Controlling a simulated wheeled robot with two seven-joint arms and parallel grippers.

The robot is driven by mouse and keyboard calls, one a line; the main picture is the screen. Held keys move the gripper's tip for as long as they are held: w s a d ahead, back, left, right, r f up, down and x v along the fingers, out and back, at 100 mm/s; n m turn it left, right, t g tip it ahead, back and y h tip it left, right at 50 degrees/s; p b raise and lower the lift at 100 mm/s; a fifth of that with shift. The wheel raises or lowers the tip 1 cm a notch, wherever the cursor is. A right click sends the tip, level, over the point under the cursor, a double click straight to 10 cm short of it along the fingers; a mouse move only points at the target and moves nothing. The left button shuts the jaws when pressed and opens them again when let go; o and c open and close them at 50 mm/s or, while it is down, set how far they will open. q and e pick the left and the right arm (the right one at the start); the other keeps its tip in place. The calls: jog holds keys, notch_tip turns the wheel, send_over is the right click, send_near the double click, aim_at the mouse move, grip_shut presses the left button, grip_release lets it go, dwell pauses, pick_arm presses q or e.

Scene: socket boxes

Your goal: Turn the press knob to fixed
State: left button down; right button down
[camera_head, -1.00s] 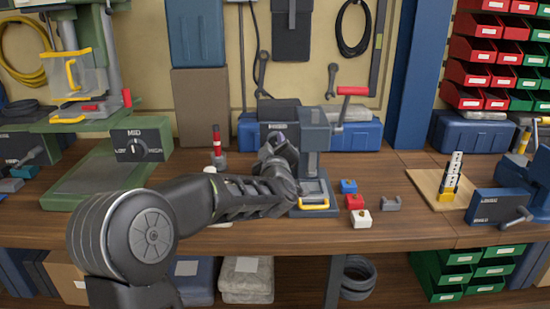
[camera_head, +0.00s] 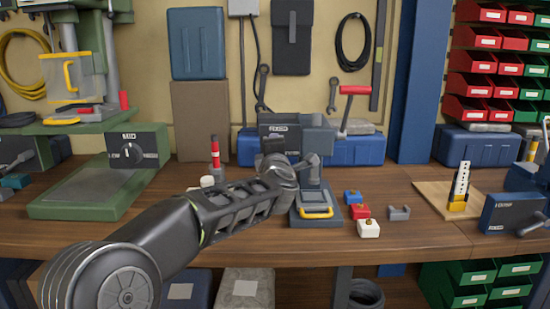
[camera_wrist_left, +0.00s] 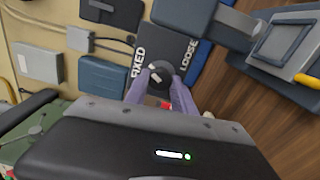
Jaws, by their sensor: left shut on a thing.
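The press (camera_head: 312,150) stands at the back middle of the bench, with a red-handled lever (camera_head: 354,90). Its dark knob panel (camera_head: 280,122) faces me. In the left wrist view the panel (camera_wrist_left: 185,30) reads FIXED on the left and LOOSE on the right. The round black press knob (camera_wrist_left: 157,72) sits below and between these words, with a small pale mark. My left gripper (camera_wrist_left: 162,88) has one finger on each side of the knob and is shut on it. In the head view my left wrist hides the fingers and most of the knob. My right gripper is not in view.
A green machine (camera_head: 100,175) with its own dial (camera_head: 130,150) stands at the left.

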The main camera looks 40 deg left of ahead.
pick_arm(q)
jog(key=shift+f+n+b, duration=0.15)
jog(key=shift+n+b, duration=1.8)
jog(key=shift+n, duration=0.95)
jog(key=c, duration=1.1)
grip_release()
jog(key=shift+o, duration=0.2)
jog(key=v, duration=0.7)
jog(key=shift+s+d, duration=0.3)
